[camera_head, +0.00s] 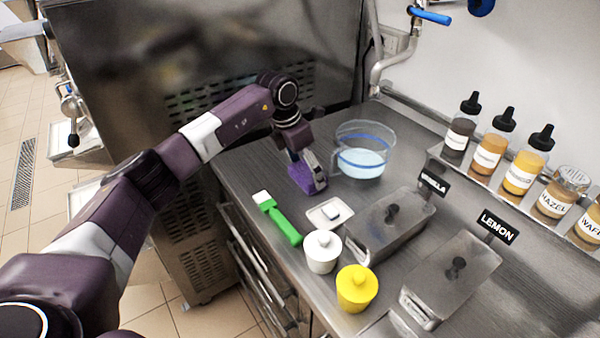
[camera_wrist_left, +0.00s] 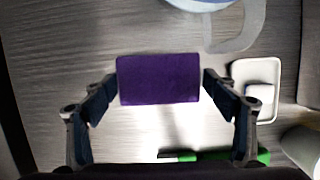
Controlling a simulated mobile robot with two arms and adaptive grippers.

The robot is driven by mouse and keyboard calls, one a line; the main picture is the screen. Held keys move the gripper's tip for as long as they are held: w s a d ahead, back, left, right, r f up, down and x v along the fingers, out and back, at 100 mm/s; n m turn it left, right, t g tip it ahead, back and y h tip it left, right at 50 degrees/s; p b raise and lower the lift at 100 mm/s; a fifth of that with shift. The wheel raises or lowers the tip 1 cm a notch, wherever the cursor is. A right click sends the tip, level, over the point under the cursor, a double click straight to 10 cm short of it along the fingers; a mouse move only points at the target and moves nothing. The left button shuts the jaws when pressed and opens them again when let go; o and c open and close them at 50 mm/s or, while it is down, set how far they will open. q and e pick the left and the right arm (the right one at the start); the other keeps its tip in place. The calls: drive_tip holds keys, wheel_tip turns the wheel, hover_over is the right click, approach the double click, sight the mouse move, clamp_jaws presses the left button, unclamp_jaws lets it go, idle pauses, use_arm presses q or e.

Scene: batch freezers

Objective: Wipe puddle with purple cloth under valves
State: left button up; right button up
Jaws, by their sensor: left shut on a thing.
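My left gripper (camera_head: 305,170) reaches down over the steel counter and is shut on the purple cloth (camera_head: 304,180). In the left wrist view, the cloth (camera_wrist_left: 158,79) is a flat purple block between the two fingertips. From these views I cannot tell whether it touches the counter. A blue-handled valve (camera_head: 430,15) is on the pipe at the upper right, and part of another blue valve (camera_head: 482,6) shows at the top edge. I cannot make out a puddle; the counter's grey sheen makes it hard to tell. My right gripper is not in view.
A clear measuring jug (camera_head: 362,150) stands just right of the gripper. A green-handled brush (camera_head: 280,220), white dish (camera_head: 330,213), white jar (camera_head: 321,251) and yellow jar (camera_head: 356,289) stand in front. Lidded steel tubs (camera_head: 395,225) and several bottles (camera_head: 490,155) are right.

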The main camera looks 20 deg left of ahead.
sight(297, 179)
use_arm(q)
drive_tip(key=shift+s+a+f, duration=0.1)
drive_tip(key=shift+s+a, duration=0.1)
drive_tip(key=shift+s, duration=0.1)
drive_tip(key=shift+s+a+p, duration=0.2)
drive_tip(key=shift+s+a, duration=0.2)
drive_tip(key=shift+s, duration=0.2)
drive_tip(key=shift+s+a+p, duration=0.2)
drive_tip(key=shift+s+a, duration=0.15)
drive_tip(key=shift+s, duration=0.25)
drive_tip(key=shift+s+a, duration=0.5)
drive_tip(key=shift+s, duration=0.4)
drive_tip(key=shift+s+a, duration=0.45)
drive_tip(key=shift+s, duration=0.45)
drive_tip(key=shift+r+p, duration=1.85)
drive_tip(key=shift+r, duration=1.2)
